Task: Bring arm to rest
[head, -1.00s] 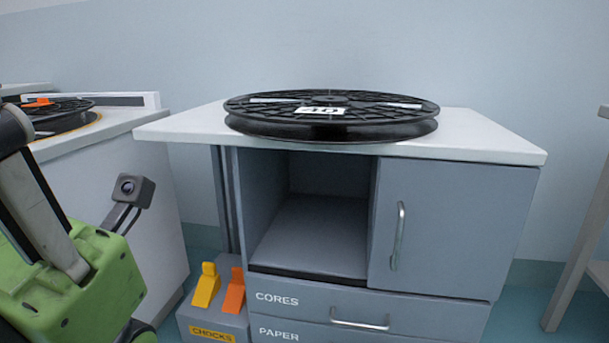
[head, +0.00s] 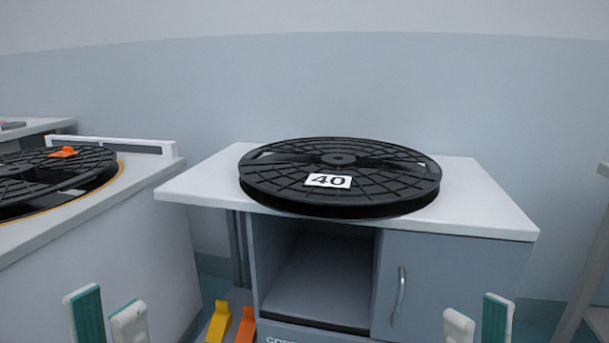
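My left gripper (head: 108,318) shows at the bottom left of the head view, its two white and teal fingertips apart with nothing between them. My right gripper (head: 480,321) shows at the bottom right, its fingertips also apart and empty. Both point upward in the picture, in front of the furniture. The rest of both arms is below the picture edge.
The cabinet has an open compartment and a closed door (head: 438,280). Another reel (head: 40,178) lies on the left station (head: 130,225). Yellow (head: 219,321) and orange (head: 246,326) chocks stand low between them.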

